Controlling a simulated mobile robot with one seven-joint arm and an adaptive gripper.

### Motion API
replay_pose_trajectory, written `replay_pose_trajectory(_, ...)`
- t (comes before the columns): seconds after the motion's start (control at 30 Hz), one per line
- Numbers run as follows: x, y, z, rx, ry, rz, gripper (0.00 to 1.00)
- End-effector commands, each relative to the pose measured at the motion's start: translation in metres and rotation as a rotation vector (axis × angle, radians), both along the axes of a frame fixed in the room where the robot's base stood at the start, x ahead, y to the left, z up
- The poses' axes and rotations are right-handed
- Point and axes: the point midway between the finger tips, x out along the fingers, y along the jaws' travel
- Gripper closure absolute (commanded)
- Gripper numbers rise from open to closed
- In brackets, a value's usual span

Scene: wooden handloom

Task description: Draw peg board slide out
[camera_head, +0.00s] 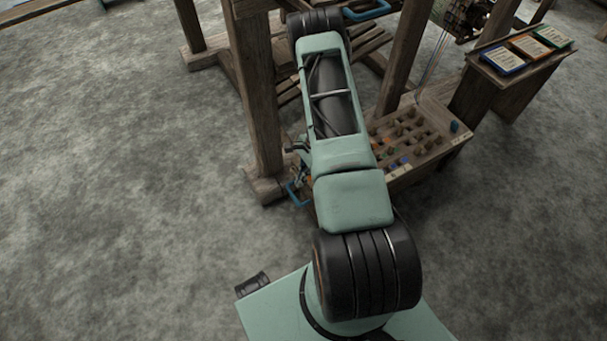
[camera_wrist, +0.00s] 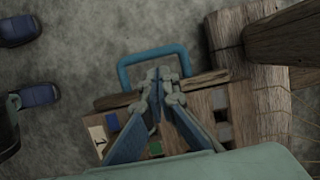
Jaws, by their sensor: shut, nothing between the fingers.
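The peg board slide is a wooden board with rows of holes and coloured pegs (camera_head: 440,141), low in the loom in the head view. My arm covers part of it. A blue U-shaped handle (camera_head: 297,196) juts from its near left end, and the handle also shows in the wrist view (camera_wrist: 122,72). My gripper (camera_wrist: 158,73) is shut and empty, its fingertips appearing over the gap between the handle and the board edge. I cannot tell their height or whether they touch. In the head view my gripper is mostly hidden by my arm.
A thick wooden loom post (camera_head: 254,95) stands left of my arm, with a beam (camera_wrist: 285,38) close right of my gripper in the wrist view. Another blue handle (camera_head: 368,11) is higher up. A stand with coloured cards (camera_head: 502,60) is at right. Open floor lies left.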

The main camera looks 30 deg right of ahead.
Motion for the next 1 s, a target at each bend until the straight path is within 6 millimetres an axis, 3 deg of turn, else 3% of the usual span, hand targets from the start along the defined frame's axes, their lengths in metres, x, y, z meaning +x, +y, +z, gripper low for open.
replay_pose_trajectory(0.1, -0.001, 0.006, -0.02, 0.0, 0.001, 0.001, 1.0)
replay_pose_trajectory(0.23, 0.0, 0.009, -0.03, 0.0, 0.0, 0.001, 1.0)
replay_pose_trajectory(0.67, 0.0, 0.011, -0.033, 0.0, 0.0, 0.001, 1.0)
replay_pose_trajectory(1.0, 0.004, 0.069, -0.034, 0.003, 0.0, 0.001, 1.0)
